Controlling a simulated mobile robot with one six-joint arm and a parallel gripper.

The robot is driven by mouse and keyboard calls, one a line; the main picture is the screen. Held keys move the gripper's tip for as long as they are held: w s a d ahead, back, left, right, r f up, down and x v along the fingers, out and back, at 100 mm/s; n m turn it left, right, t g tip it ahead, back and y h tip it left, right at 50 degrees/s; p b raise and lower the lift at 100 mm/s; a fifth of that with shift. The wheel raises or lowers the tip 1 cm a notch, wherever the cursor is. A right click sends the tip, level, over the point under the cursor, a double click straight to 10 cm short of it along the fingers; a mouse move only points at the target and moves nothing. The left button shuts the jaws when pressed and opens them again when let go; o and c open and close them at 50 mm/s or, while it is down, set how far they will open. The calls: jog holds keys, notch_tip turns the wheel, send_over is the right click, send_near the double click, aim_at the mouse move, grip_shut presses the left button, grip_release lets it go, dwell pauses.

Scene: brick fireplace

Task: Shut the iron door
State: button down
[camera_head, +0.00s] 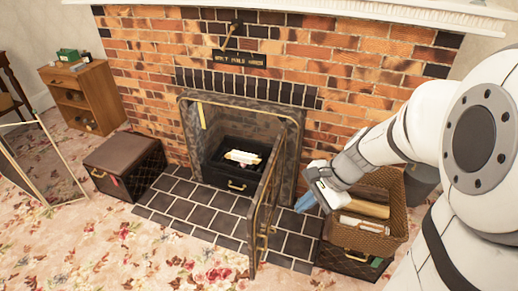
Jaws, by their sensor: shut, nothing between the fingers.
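The iron door (264,208) of the fireplace stands wide open. It is hinged at the right side of the opening and swings out over the tiled hearth, seen nearly edge-on, with brass-coloured handles on it. The metal frame (187,131) surrounds the dark firebox, where a black grate box (217,177) with a brass handle holds pale logs or paper. My gripper (305,203) is shut and empty, to the right of the door, with its bluish fingertips pointing down and left. It appears apart from the door; the exact gap is hard to tell.
A wicker basket (370,238) with logs stands on a dark box right of the hearth, just below my arm. A brown-topped chest (122,160) sits left of the hearth (190,205). A wooden cabinet (85,95) stands farther left. The carpet in front is clear.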

jog(key=w+f+m+t+y+b, duration=0.2)
jog(key=w+f+m+y+b, duration=0.15)
jog(key=w+f+m, duration=0.65)
jog(key=b, duration=0.4)
send_near(254, 216)
jog(key=s+x, duration=0.1)
jog(key=x, duration=0.3)
jog(key=shift+w+a+f+n+h, duration=0.2)
jog(key=shift+w+a+n+h, duration=0.3)
jog(key=shift+a, duration=0.3)
